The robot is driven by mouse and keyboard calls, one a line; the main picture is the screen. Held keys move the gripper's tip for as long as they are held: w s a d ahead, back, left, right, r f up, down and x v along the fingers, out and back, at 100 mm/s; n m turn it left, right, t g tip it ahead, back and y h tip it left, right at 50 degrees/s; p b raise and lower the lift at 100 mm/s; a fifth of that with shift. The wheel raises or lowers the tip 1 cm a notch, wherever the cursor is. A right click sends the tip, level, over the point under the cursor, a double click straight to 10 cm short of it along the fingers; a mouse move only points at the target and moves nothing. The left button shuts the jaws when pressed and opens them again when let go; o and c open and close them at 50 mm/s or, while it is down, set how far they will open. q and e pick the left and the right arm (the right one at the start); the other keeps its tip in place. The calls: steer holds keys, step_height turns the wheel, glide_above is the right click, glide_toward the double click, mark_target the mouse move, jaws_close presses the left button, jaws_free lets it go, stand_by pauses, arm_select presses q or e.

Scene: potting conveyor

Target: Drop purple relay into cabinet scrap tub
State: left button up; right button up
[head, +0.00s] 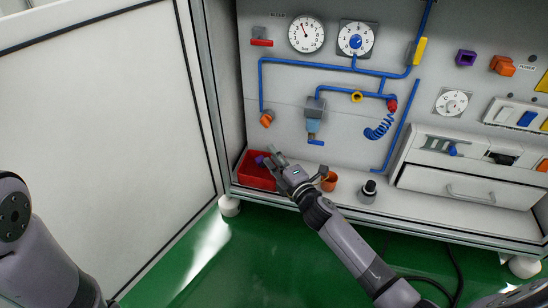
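The purple relay (262,160) is a small block at the fingertips of my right gripper (269,157), which looks shut on it. The fingers partly hide the relay. The gripper reaches in from the lower right, above the red scrap tub (252,181). The tub is an open box in the left corner of the cabinet floor. The relay appears over the tub's opening, and the gap between them is hard to judge. My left arm shows at the lower left, but its gripper is out of view.
An orange cup (329,182) and a black knob-topped item (368,189) stand right of the gripper. Blue pipes (336,69), gauges (306,34) and a purple socket-like part (466,58) are on the back panel. A white drawer (470,189) is at right; the cabinet's side wall edges the tub at left.

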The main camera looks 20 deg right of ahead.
steer(key=shift+o, duration=1.1)
steer(key=s+d, duration=0.2)
steer(key=s, duration=0.9)
steer(key=shift+s+d, duration=0.15)
steer(key=shift+s, duration=0.25)
